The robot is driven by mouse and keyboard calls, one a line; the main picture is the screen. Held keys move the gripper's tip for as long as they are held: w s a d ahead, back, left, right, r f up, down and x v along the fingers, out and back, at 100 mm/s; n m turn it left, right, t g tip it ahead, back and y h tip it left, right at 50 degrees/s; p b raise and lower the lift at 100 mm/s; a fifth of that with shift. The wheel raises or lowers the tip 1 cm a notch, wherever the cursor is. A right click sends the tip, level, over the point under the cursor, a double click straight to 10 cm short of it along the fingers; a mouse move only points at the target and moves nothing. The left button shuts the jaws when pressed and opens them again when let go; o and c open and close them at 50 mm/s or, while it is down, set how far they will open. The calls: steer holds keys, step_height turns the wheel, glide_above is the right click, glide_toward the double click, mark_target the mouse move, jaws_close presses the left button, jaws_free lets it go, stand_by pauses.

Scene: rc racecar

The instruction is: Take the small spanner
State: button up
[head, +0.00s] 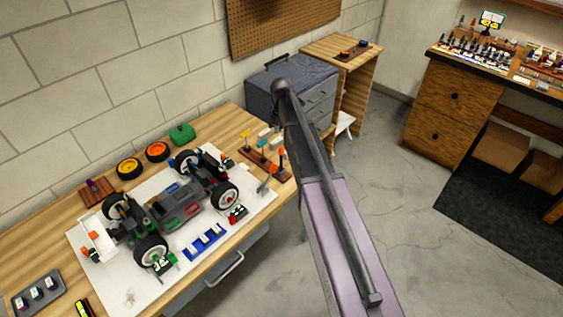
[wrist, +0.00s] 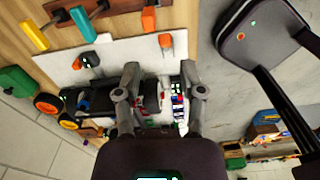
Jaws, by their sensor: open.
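A thin grey tool (head: 264,186), which looks like the small spanner, shows in the head view at the right end of the white mat (head: 120,288), close to my arm. I cannot make it out for sure in the wrist view. My gripper (wrist: 160,70) is open in the wrist view, its two fingers apart above the mat and the car parts. Nothing is clearly held between them. In the head view my gripper does not show; my arm fills the middle.
The partly built racecar (head: 178,208) stands on the mat. A wooden rack (head: 253,156) with coloured tools is beside it. Loose wheels (head: 129,168), a green box (head: 182,134) and a blue tray (head: 205,243) lie around. A grey drawer cabinet (head: 318,92) stands behind.

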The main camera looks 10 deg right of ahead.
mark_target(281, 147)
steer(key=shift+w+r+n, duration=0.25)
steer(key=shift+w+n, duration=0.35)
steer(key=shift+w, duration=0.1)
steer(key=shift+f, duration=0.15)
step_height(281, 147, down, 8)
steer(key=b, duration=0.8)
steer(key=shift+f, duration=0.15)
steer(key=shift+f+b, duration=0.15)
steer(key=shift+b, duration=0.2)
steer(key=shift+w+d+f+b, duration=0.1)
steer(key=shift+f+b, duration=1.15)
steer(key=shift+w+d+f+b, duration=0.1)
steer(key=shift+f+b, duration=1.15)
jaws_close()
